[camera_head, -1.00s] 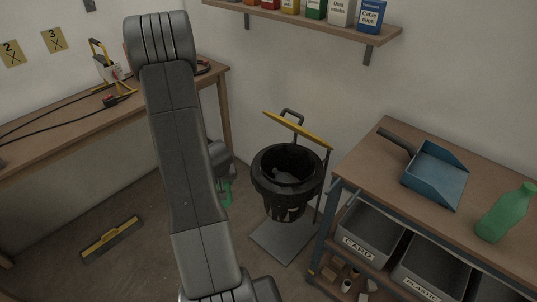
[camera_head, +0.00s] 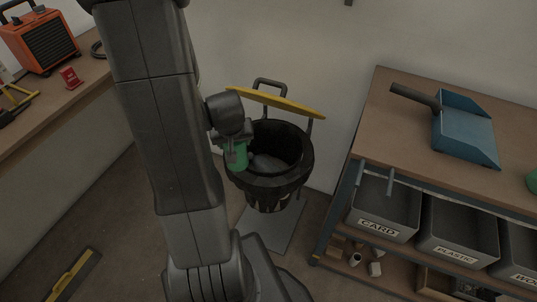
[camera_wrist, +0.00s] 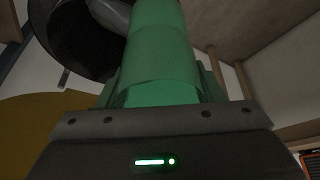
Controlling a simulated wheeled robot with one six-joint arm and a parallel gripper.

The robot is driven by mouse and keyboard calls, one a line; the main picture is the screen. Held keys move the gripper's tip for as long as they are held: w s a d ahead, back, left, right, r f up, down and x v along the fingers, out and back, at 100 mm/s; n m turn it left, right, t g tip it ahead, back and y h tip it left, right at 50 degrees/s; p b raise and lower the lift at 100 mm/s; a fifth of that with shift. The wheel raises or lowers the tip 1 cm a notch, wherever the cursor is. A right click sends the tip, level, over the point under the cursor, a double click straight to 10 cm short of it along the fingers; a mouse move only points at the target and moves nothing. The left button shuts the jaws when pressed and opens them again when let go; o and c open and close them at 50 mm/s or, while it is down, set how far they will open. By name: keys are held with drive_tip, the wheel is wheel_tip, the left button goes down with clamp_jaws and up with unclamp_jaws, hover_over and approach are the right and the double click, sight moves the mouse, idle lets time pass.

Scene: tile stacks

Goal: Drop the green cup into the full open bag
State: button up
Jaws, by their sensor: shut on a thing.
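My gripper (camera_head: 235,146) is shut on the green cup (camera_head: 239,159), which hangs at the left rim of the open black bag (camera_head: 300,158). In the head view the cup overlaps the bag's mouth; I cannot tell whether it touches the rim. The bag sits in a stand under a raised yellow lid (camera_head: 275,102), and something grey (camera_head: 268,164) shows inside. In the wrist view the cup (camera_wrist: 160,70) fills the middle, with the bag (camera_wrist: 65,45) at upper left and the yellow lid (camera_wrist: 40,115) at left.
A shelf unit (camera_head: 395,110) stands right of the bag, with a blue dustpan (camera_head: 466,135) on top and grey bins (camera_head: 385,208) below. A workbench (camera_head: 75,103) with an orange heater (camera_head: 42,42) is at left.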

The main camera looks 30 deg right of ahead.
drive_tip(key=s+d+f+m+b, duration=0.2)
drive_tip(key=s+f+b, duration=0.3)
drive_tip(key=s+b, duration=0.5)
drive_tip(key=p, duration=0.2)
hover_over(269, 173)
drive_tip(key=w, duration=0.8)
wheel_tip(269, 173, down, 12)
drive_tip(key=b, duration=0.3)
drive_tip(key=shift+s+d+h, duration=0.15)
drive_tip(key=shift+d+h, duration=0.15)
drive_tip(key=shift+d, duration=0.15)
drive_tip(key=shift+f, duration=0.2)
drive_tip(key=o, duration=0.9)
drive_tip(key=shift+r, duration=0.15)
drive_tip(key=shift+o, duration=0.2)
